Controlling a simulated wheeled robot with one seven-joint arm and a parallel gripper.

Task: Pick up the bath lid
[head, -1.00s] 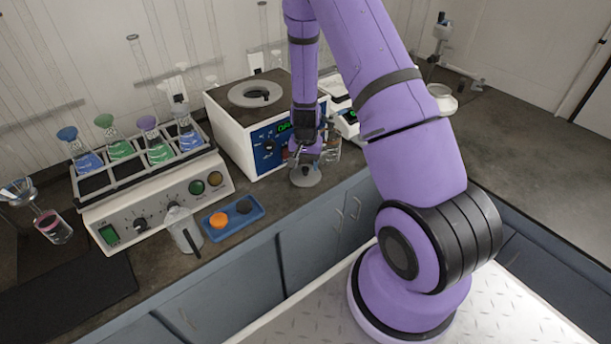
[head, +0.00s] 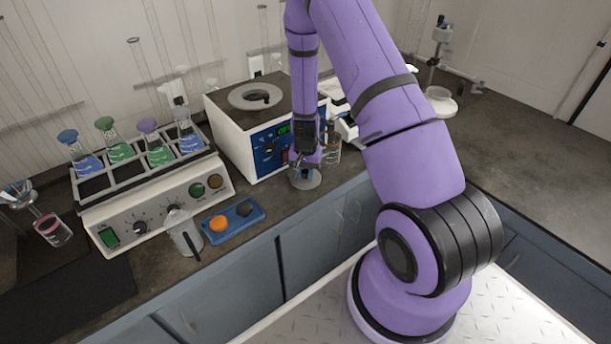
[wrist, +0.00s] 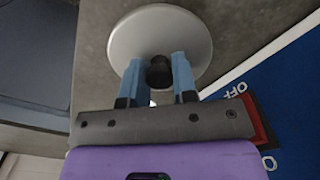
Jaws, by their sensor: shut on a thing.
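The bath lid (head: 305,181) is a round grey disc with a dark knob. It is in front of the white and blue water bath (head: 228,128), low over the dark counter. In the wrist view the lid (wrist: 190,38) is flat beyond my fingers, with its knob (wrist: 159,73) between the two blue fingertips. My gripper (wrist: 159,76) is shut on the knob, and in the head view my gripper (head: 304,166) points down over the lid. I cannot tell whether the lid touches the counter. The bath has a pale ring (head: 240,98) on its top.
A shaker (head: 155,208) with coloured flasks stands at the left. A beaker (head: 184,232) and a blue tray (head: 233,228) with an orange and a dark piece are in front of it. A glass vessel (head: 333,146) stands close behind my gripper.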

